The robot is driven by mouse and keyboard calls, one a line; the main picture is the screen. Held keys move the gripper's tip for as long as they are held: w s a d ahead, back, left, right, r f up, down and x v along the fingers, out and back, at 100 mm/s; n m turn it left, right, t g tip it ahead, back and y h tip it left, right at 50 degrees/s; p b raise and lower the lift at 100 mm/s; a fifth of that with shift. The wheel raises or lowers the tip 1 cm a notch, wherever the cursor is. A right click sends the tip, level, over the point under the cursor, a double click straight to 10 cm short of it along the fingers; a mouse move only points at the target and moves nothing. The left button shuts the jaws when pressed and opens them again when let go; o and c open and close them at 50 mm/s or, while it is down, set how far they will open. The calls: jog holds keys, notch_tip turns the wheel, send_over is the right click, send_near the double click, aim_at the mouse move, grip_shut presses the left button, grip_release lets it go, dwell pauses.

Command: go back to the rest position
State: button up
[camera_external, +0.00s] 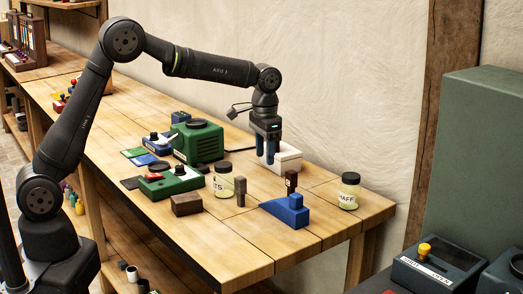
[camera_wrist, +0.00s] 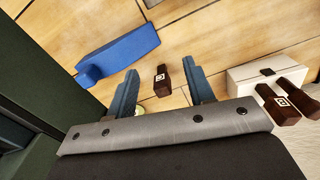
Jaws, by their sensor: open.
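My gripper (camera_external: 267,152) hangs fingers-down over the right part of the wooden bench, in front of the white box. In the wrist view its two blue fingers (camera_wrist: 162,92) are spread apart. A dark brown block (camera_wrist: 160,78) shows in the gap between them, but neither finger touches it. Nothing is held. My arm reaches out from the left, bent at a high elbow.
A blue ramp-shaped block (camera_external: 287,210), a white box (camera_external: 289,157), labelled jars (camera_external: 349,191), a green machine (camera_external: 198,143) and a green device (camera_external: 170,183) stand on the bench (camera_external: 235,245). A tall green cabinet (camera_external: 470,160) stands right.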

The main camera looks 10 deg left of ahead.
jog(key=w+a+f, duration=0.2)
jog(key=w+f, duration=0.3)
jog(key=w, duration=0.1)
jog(key=shift+a+f, duration=0.15)
jog(key=shift+a, duration=0.1)
